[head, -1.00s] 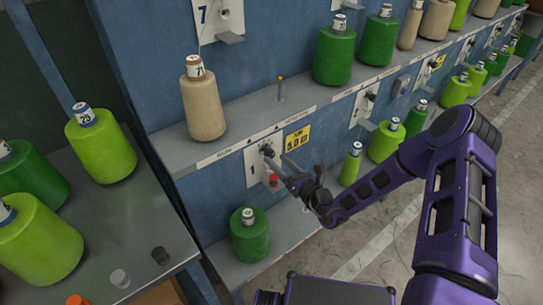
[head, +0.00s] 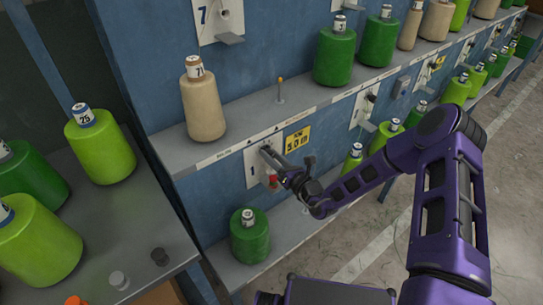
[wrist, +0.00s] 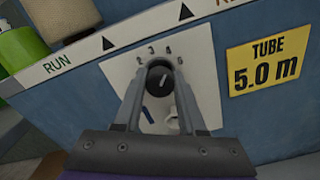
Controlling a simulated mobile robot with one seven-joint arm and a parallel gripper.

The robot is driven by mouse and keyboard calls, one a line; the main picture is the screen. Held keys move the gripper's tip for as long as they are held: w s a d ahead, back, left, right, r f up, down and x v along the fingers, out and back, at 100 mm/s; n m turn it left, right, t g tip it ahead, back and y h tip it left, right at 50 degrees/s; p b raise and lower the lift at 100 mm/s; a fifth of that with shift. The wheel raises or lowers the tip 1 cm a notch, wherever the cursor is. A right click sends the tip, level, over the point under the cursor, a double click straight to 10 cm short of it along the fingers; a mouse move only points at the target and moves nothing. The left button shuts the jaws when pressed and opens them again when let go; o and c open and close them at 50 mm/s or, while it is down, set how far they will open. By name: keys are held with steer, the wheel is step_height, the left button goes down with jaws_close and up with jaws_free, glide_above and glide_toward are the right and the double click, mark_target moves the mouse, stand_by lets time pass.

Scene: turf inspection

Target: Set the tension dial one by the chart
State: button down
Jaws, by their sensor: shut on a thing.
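The tension dial (wrist: 160,78) is a dark round knob on a white plate (wrist: 205,85), with a pale line on its face that tilts slightly right of straight up. Small numbers, among them 2, 3 and 4, run in an arc above it. My gripper (wrist: 159,75) is shut on the dial, one finger on each side; the fingers hide part of the plate. In the head view my gripper (head: 268,151) reaches the plate (head: 251,172) marked 1, and its fingers largely cover the dial. I cannot make out a chart.
A yellow sign (wrist: 265,70) reading TUBE 5.0 m is right of the plate. Above is a shelf edge marked RUN (wrist: 57,63), bearing a tan cone (head: 204,105). A green cone (head: 249,238) stands on the lower shelf, left of my arm.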

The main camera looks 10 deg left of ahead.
steer(key=shift+n, duration=0.3)
steer(key=n+p, duration=0.1)
steer(key=n, duration=0.2)
steer(key=shift+n, duration=0.3)
steer(key=n+p, duration=0.1)
steer(key=n, duration=0.2)
steer(key=shift+n, duration=0.3)
steer(key=n, duration=0.4)
steer(key=shift+s, duration=0.1)
steer(key=shift+f+n, duration=0.1)
steer(key=shift+n, duration=1.9)
steer(key=shift+c, duration=2.4)
jaws_free()
